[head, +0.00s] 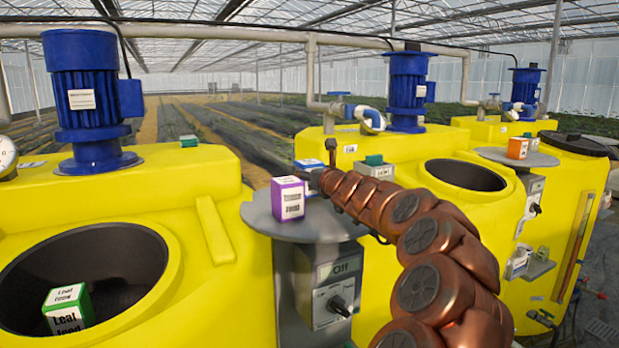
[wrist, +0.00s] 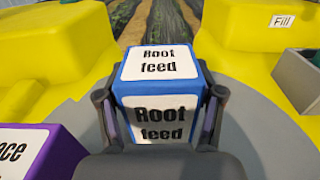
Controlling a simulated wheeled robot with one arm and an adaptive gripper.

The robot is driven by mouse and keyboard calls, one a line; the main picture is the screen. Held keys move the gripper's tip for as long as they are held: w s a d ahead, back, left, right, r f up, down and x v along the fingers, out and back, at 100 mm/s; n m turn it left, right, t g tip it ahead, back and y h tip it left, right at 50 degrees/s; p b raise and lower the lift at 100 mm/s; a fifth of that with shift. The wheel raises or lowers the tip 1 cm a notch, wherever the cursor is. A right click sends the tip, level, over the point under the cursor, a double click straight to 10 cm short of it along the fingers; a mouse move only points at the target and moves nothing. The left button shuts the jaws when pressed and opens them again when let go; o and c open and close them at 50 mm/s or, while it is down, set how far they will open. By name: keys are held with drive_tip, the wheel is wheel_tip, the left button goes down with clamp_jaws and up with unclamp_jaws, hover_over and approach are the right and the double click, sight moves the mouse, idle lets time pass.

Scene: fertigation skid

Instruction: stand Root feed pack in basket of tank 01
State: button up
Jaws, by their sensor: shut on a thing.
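The Root feed pack (wrist: 160,98), a blue-edged box with white labels, is upright between the two fingers of my gripper (wrist: 160,118) in the wrist view. My gripper is shut on its sides. In the head view the pack (head: 306,165) shows small behind the purple pack, at the end of my copper arm. It is over the round grey plate (head: 262,217); I cannot tell whether it touches it. The near left tank (head: 190,178) has a dark round opening with a Leaf feed pack (head: 66,311) inside. The middle tank's dark opening (head: 465,175) looks empty. No tank number is readable.
A purple-edged pack (head: 288,199) stands on the plate close to my gripper, at lower left in the wrist view (wrist: 30,150). A switch box (head: 335,290) is under the plate. Blue motors (head: 88,100) rise from the tanks. An orange pack (head: 517,148) is on a farther plate.

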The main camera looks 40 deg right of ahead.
drive_tip(key=shift+f, duration=0.65)
drive_tip(key=shift+f, duration=0.15)
drive_tip(key=o, duration=1.6)
drive_tip(key=shift+s, duration=0.15)
drive_tip(key=shift+s+a, duration=0.1)
drive_tip(key=shift+s, duration=0.2)
drive_tip(key=b+v, duration=0.1)
drive_tip(key=v, duration=0.8)
drive_tip(key=shift+s+b, duration=0.35)
drive_tip(key=shift+s+a, duration=0.35)
drive_tip(key=shift+s, duration=0.3)
